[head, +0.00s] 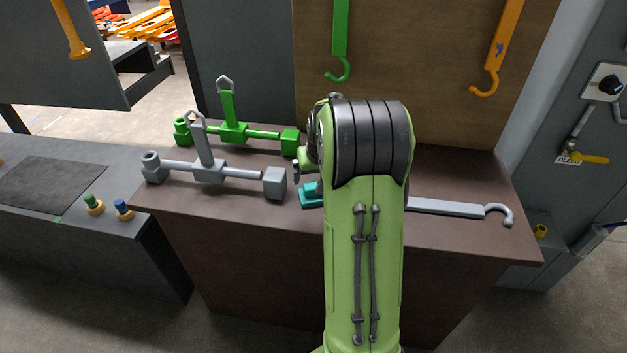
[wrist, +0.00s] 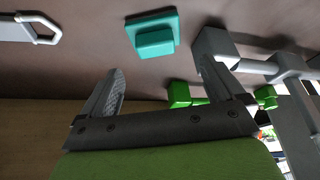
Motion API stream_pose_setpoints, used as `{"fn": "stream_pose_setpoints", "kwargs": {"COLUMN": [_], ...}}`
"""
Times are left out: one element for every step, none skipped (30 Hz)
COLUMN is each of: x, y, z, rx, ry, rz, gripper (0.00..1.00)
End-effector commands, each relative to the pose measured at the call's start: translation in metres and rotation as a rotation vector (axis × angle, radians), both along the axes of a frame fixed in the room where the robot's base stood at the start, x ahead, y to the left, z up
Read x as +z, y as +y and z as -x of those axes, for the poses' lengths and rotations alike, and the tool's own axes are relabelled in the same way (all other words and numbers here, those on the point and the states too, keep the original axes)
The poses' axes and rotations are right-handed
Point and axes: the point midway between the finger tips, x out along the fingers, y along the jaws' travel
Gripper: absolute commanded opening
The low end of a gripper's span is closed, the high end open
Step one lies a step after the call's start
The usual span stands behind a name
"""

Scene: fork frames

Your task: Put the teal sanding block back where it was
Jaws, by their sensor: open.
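The teal sanding block (head: 310,196) lies on the brown worktop, partly hidden behind my arm in the head view. In the wrist view the teal block (wrist: 154,38) shows whole, a smaller raised part on a wider square base. My gripper (wrist: 163,70) is open, with nothing between its fingers. The block appears beyond the fingertips, roughly between them sideways, and apart from them. In the head view my arm hides most of the gripper.
A grey fixture (head: 209,170) stands on the worktop (head: 440,240) left of the block, with a green fixture (head: 234,131) behind it. A grey hooked bar (head: 446,208) lies to the right. Green (head: 340,30) and orange (head: 501,40) hooked bars hang at the back panel.

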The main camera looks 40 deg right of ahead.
Motion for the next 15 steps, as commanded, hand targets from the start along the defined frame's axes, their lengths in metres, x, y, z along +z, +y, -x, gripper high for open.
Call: {"fn": "stream_pose_setpoints", "kwargs": {"x": [0.012, 0.016, 0.021, 0.023, 0.025, 0.028, 0.032, 0.037, 0.047, 0.056, 0.066, 0.081, 0.091, 0.099, 0.109], "y": [0.002, 0.003, 0.004, 0.005, 0.005, 0.008, 0.012, 0.019, 0.034, 0.049, 0.067, 0.093, 0.113, 0.134, 0.159], "z": [0.003, 0.005, 0.007, 0.008, 0.009, 0.010, 0.011, 0.011, 0.013, 0.015, 0.019, 0.028, 0.036, 0.047, 0.062], "rx": [0.000, 0.000, 0.000, 0.000, 0.000, 0.003, 0.009, 0.020, 0.042, 0.063, 0.088, 0.124, 0.155, 0.185, 0.224], "ry": [-0.003, -0.002, -0.001, -0.001, -0.001, -0.001, -0.001, -0.003, -0.006, -0.009, -0.011, -0.017, -0.018, -0.021, -0.026], "rz": [0.001, 0.001, 0.000, 0.000, 0.000, 0.001, 0.002, 0.003, 0.008, 0.012, 0.017, 0.024, 0.028, 0.031, 0.035], "gripper": [0.95, 0.95, 0.95, 0.95, 0.95, 0.95, 0.95, 0.95, 0.95, 0.95, 0.95, 0.95, 0.95, 0.95, 0.95]}}
